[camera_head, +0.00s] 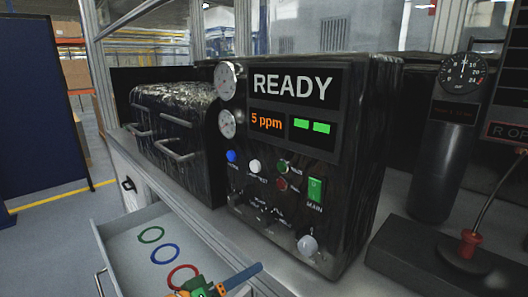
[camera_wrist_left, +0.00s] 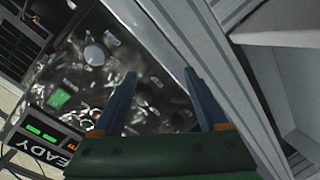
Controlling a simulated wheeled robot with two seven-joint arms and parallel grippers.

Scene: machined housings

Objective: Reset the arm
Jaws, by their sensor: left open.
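My left gripper (camera_head: 250,272) shows at the bottom of the head view, in front of the black machine's lower edge and beside the open drawer (camera_head: 120,243). It has a green and orange body and blue fingers. In the left wrist view the two blue fingers (camera_wrist_left: 160,76) are spread apart with nothing between them. Beyond them is the black control panel (camera_wrist_left: 150,110), which looks apart from the fingertips. The rest of the left arm is out of frame. My right gripper is in neither view.
The black machine (camera_head: 360,140) reads READY and 5 ppm, with gauges, buttons and a pale knob (camera_head: 307,245). The drawer holds a green ring (camera_head: 151,227), a blue ring (camera_head: 165,244) and a red ring (camera_head: 172,278) close to my gripper. A dark cylinder (camera_head: 440,150) stands right.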

